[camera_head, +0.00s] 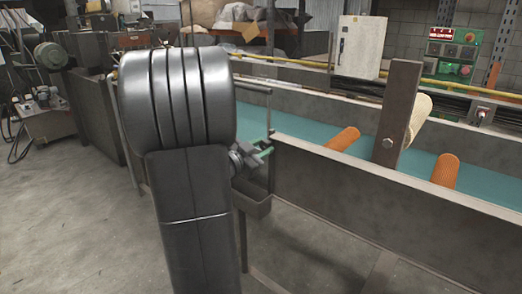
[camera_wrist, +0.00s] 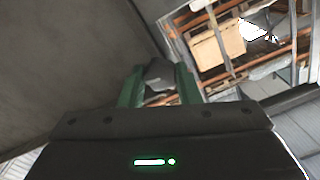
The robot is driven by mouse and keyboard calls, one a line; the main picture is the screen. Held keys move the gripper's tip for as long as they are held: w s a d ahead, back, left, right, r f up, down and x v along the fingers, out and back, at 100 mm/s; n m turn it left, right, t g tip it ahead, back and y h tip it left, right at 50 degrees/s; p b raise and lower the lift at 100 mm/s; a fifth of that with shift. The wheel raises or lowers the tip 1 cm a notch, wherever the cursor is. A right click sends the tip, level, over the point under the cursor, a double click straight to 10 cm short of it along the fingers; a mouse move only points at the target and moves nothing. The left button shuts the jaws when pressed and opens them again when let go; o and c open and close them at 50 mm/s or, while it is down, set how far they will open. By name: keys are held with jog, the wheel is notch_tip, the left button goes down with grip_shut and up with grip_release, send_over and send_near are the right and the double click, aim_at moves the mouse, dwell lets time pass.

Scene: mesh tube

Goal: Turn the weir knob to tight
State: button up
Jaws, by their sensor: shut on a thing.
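My gripper (camera_head: 264,153) is at the near left end of the long trough (camera_head: 330,185), partly behind my dark arm. In the wrist view my gripper (camera_wrist: 160,82) has its two green fingers on either side of a dark grey piece, the weir knob (camera_wrist: 160,73), and is shut on it. The knob's far side and any marks on it are hidden. In the head view the knob is too small and covered to make out.
The trough holds teal liquid with orange mesh tubes (camera_head: 343,139) (camera_head: 445,171) in it. A brown upright post (camera_head: 397,115) stands at the trough. A grey box (camera_head: 252,200) hangs below its left end. A control panel (camera_head: 452,50) is at back right. Open floor (camera_head: 60,220) lies left.

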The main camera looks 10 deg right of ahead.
jog(key=m+b, duration=0.1)
jog(key=m, duration=0.1)
jog(key=m+b, duration=0.1)
jog(key=m, duration=0.1)
jog(key=shift+f+m, duration=0.2)
jog(key=shift+m, duration=0.1)
jog(key=m+b, duration=0.2)
jog(key=m, duration=0.3)
jog(key=shift+r+b, duration=0.1)
jog(key=shift+b, duration=0.25)
jog(key=shift+m, duration=0.3)
jog(key=o, duration=1)
jog(key=shift+r, duration=0.1)
jog(key=p+v, duration=0.2)
jog(key=v, duration=1.2)
